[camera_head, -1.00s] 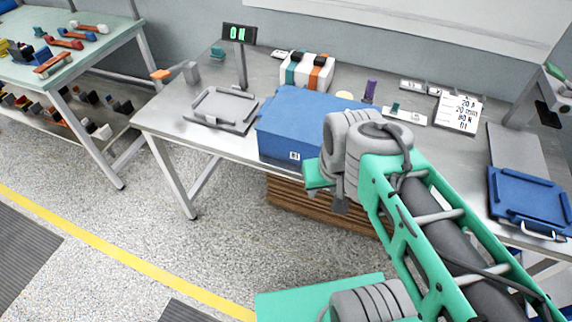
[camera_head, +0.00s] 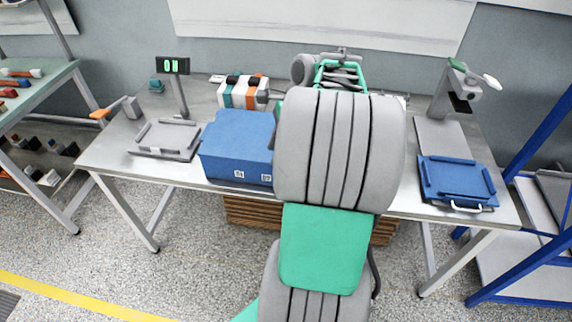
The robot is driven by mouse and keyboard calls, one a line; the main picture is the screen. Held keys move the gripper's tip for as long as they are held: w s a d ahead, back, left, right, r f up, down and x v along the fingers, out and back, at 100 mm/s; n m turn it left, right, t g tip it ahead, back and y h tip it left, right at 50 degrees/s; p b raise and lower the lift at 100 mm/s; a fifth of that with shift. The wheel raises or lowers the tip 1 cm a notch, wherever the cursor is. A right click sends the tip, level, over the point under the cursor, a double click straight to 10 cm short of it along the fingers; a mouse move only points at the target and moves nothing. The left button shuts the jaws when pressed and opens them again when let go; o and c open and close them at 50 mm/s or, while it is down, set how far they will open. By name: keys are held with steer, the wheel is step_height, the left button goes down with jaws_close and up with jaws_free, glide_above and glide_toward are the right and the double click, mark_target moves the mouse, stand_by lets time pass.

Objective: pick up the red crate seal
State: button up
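I cannot make out a red crate seal for certain. My own grey and green arm fills the middle of the view, reaches over the workbench (camera_head: 115,155) and hides part of its top. Small red items (camera_head: 8,93) lie on the green-topped table at the far left, too small to identify.
On the bench are a grey tray fixture (camera_head: 165,140), a lit display (camera_head: 173,66), a white block with coloured bands (camera_head: 243,92), a blue tray (camera_head: 457,182) and a grey press-like stand (camera_head: 460,90). A blue-framed rack (camera_head: 540,150) stands at right. The floor in front is clear.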

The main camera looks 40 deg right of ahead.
steer(key=s+d+m, duration=0.3)
steer(key=d+m, duration=0.1)
steer(key=d, duration=0.2)
steer(key=shift+m, duration=0.3)
steer(key=x, duration=0.8)
steer(key=shift+w, duration=0.15)
jaws_close()
